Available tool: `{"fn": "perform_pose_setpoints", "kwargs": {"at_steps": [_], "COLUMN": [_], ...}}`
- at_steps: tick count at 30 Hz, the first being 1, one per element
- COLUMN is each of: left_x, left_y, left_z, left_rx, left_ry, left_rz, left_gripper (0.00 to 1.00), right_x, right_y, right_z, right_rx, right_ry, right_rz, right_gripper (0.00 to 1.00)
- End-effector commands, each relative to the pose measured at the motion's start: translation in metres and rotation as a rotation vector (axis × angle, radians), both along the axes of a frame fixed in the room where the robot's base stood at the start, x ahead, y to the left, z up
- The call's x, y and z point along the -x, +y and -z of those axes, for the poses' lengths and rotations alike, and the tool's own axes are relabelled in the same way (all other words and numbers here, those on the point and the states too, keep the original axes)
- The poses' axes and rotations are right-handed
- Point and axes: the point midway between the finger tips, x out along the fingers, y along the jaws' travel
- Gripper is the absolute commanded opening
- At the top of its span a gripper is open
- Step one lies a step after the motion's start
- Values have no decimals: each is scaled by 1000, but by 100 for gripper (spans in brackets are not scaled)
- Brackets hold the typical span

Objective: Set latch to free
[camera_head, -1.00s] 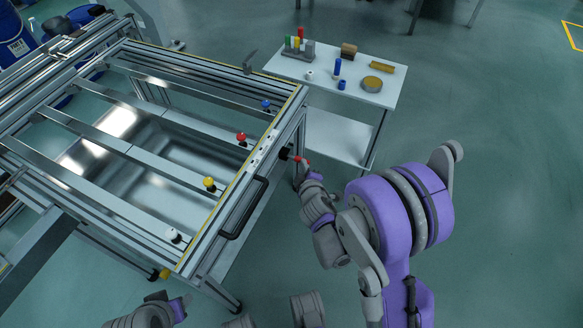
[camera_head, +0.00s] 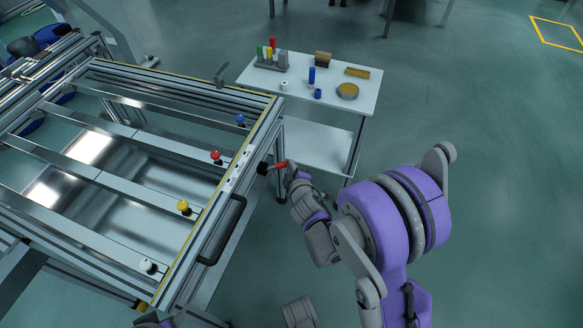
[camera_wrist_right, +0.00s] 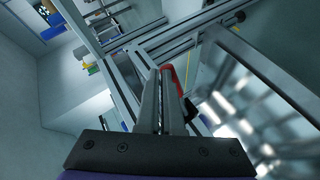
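The latch is a red handle (camera_head: 280,165) on a black mount (camera_head: 263,168) at the fixture's right side rail. In the head view the handle points right, roughly level in the picture. My right gripper (camera_head: 289,168) is at the handle's outer end. In the right wrist view, the two grey fingers (camera_wrist_right: 160,100) lie close together with only a thin gap. The red handle (camera_wrist_right: 176,80) shows at their tips and along the right finger; the fingers hide part of it. Whether they touch it is unclear. My left gripper is out of view; only a bit of that arm shows.
The panel fixture (camera_head: 237,172) has a black grab handle (camera_head: 232,235) below the latch. A white side table (camera_head: 262,79) with small parts stands behind. Floor at right is open.

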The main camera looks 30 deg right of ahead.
Motion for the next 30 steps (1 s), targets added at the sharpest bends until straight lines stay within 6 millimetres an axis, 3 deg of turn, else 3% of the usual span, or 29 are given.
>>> {"fn": "perform_pose_setpoints", "kwargs": {"at_steps": [17, 30], "left_x": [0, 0], "left_y": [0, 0], "left_z": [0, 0], "left_rx": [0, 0], "left_ry": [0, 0], "left_rz": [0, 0], "left_gripper": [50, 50], "right_x": [-3, -8], "right_y": [-1, 18], "right_z": [0, 0], "right_rx": [0, -5], "right_ry": [-1, -5], "right_rz": [0, -8], "right_gripper": [0, 0]}}
